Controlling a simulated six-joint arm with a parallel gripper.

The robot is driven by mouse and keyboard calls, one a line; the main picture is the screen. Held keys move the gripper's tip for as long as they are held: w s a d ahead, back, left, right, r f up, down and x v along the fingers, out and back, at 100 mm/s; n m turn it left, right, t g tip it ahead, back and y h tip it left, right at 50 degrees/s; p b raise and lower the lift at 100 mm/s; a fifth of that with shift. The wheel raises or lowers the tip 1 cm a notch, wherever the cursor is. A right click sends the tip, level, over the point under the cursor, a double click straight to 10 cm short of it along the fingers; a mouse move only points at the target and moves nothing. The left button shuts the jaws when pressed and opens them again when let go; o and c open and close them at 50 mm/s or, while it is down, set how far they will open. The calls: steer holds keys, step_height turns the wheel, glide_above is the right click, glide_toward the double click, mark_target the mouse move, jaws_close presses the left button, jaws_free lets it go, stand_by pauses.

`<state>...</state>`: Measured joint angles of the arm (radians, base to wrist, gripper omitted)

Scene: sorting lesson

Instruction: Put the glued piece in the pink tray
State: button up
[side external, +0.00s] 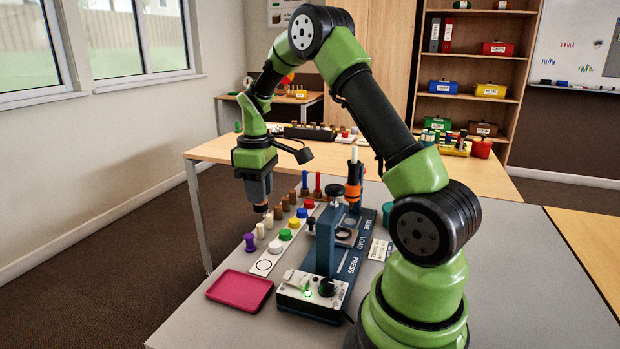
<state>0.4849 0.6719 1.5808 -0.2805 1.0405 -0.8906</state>
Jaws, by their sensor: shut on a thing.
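The pink tray (222,291) lies flat and empty at the front left of the grey table. I cannot make out for sure which piece is the glued one.
Pegs, including a purple one (249,243), stand beside a white strip with coloured discs, such as a green one (285,234). The blue press station (326,245) stands right of them, with a control box (311,294) in front. An orange and black bottle (353,190) stands behind.

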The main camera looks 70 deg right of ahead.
steer(key=w+a+n, duration=0.4)
steer(key=a+n, duration=0.1)
steer(key=a, duration=0.6)
steer(key=shift+w+a+f, duration=0.1)
steer(key=shift+a+f, duration=0.05)
steer(key=shift+f, duration=3.05)
steer(key=shift+a+f, duration=0.1)
steer(key=shift+f, duration=3.05)
steer(key=shift+f, duration=0.3)
steer(key=o, duration=1.2)
steer(key=shift+r, duration=3.5)
